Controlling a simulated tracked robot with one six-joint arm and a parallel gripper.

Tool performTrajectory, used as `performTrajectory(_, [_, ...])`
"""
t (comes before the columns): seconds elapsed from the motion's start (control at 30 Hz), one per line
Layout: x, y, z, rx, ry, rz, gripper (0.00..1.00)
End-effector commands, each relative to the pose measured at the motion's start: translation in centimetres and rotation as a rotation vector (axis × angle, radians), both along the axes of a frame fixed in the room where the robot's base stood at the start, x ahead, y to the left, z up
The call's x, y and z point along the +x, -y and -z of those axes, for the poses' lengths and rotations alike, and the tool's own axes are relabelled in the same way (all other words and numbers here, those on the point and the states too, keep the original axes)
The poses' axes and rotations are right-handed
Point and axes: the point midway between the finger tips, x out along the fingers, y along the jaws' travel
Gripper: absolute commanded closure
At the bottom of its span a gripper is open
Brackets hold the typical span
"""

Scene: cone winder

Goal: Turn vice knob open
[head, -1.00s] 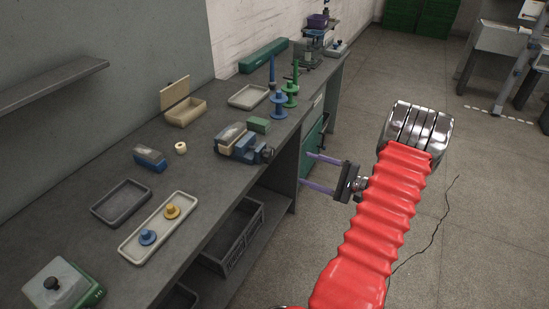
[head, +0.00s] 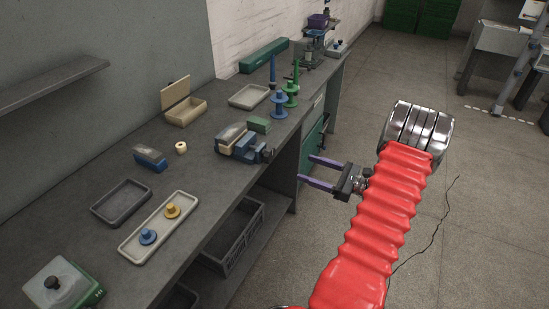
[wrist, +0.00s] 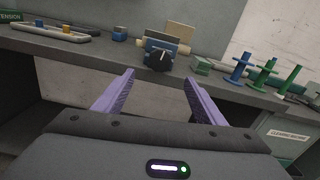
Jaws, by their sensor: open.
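The blue vice (head: 240,144) sits at the front edge of the grey bench and has a light block in its jaws. Its dark knob (wrist: 161,60) faces me in the wrist view, with a pale mark on it. The knob (head: 266,153) also shows at the bench edge in the head view. My gripper (head: 310,170) has two purple fingers, open and empty, in front of the bench and to the right of the vice. In the wrist view my gripper (wrist: 157,78) has its fingers apart, with the knob beyond them, between the tips and not touched.
A green block (head: 259,125) lies just behind the vice. Blue and green spindles (head: 279,104) stand to its right. A tray with blue and yellow spools (head: 158,227) lies nearer. A dark crate (head: 234,236) is under the bench.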

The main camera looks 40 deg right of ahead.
Motion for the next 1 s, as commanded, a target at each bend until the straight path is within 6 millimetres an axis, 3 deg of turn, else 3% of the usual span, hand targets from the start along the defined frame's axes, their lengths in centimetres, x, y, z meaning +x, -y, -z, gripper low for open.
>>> performTrajectory(0.37, [1.5,-0.6,0.0,-0.002,0.0,-0.002,0.36])
performTrajectory(1.0, [10.6,-3.9,0.0,-0.002,0.001,-0.003,0.36])
